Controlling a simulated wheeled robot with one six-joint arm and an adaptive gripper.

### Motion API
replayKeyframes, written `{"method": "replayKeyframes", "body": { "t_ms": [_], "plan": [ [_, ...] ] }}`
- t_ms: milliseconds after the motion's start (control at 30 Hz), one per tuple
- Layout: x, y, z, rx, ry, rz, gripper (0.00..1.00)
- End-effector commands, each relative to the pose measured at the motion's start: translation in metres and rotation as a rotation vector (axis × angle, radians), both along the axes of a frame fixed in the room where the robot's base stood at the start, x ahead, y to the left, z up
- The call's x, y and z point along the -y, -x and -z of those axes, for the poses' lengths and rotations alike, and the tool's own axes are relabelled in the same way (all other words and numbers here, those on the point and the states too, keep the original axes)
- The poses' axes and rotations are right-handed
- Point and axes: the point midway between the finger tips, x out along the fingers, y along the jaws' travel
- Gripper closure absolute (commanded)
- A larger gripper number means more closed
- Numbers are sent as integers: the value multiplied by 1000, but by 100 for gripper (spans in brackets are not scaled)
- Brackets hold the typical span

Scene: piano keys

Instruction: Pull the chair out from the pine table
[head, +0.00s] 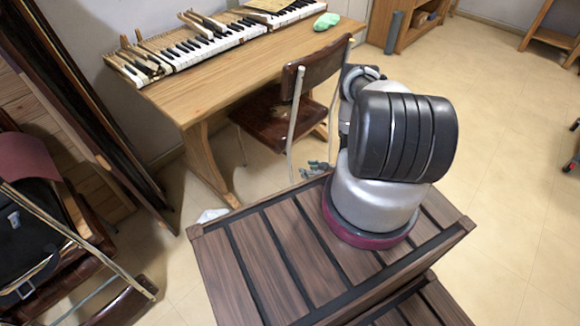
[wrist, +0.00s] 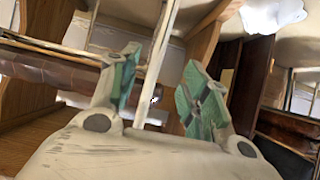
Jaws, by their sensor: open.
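The chair (head: 316,68) has a dark brown back and seat and pale metal legs. It stands at the near side of the pine table (head: 205,93), its seat partly under the top. My gripper (head: 315,168) is low beside the chair's near leg, beyond the slatted top, partly hidden by my arm. In the wrist view my gripper (wrist: 160,60) has its green-lined fingers apart. A pale upright bar, seemingly a chair leg (wrist: 162,50), passes between them in the picture. Whether either finger touches it I cannot tell.
Piano keys (head: 215,42) and a green object (head: 326,21) lie on the table. Dark slatted boards (head: 265,262) are in the foreground. Stacked chairs (head: 60,225) stand at left. A white crumpled thing (head: 212,215) lies on the floor. Open floor (head: 505,130) is at right.

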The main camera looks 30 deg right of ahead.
Motion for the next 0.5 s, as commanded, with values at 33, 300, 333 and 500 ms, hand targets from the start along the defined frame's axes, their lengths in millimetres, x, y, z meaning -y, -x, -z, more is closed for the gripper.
{"method": "replayKeyframes", "body": {
  "t_ms": [33,300,333,500],
  "plan": [
    [-4,-7,3,3,2,-6,54],
    [-24,-59,34,1,2,-6,54],
    [-26,-64,38,2,2,-6,54],
    [-34,-90,53,0,2,-3,54]
  ]
}}
